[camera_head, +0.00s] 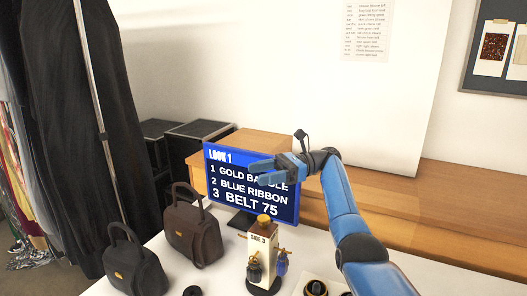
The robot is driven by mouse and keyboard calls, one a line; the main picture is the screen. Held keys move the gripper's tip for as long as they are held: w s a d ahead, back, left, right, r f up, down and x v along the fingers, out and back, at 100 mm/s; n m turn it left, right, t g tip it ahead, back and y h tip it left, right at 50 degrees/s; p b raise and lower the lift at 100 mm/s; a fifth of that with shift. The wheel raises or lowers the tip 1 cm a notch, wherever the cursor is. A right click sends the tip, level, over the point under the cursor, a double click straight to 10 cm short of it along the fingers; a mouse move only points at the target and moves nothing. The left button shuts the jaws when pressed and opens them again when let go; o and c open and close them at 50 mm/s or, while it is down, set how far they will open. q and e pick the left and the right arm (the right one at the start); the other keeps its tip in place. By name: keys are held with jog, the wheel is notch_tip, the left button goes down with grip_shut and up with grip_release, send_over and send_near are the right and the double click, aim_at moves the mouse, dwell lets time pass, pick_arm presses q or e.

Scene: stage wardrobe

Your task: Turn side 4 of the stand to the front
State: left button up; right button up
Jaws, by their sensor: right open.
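The stand (261,251) is a small cream block with a gold knob on top, on a dark round base on the white table. The side facing me reads "SIDE 3". A dark bottle-like item hangs at its left and a blue one at its right. Side 4 is not in view. My right gripper (256,175) is open and empty, above and behind the stand, in front of the blue sign. It is apart from the stand. My left gripper is not in view.
The blue sign (223,193) stands behind the stand and lists "LOOK 1". A dark ring piece (315,288) lies on a pale base at the front right. A small dark object (192,291) is at the front edge.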

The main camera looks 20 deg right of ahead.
notch_tip(320, 180, up, 6)
jog(key=shift+f, duration=0.25)
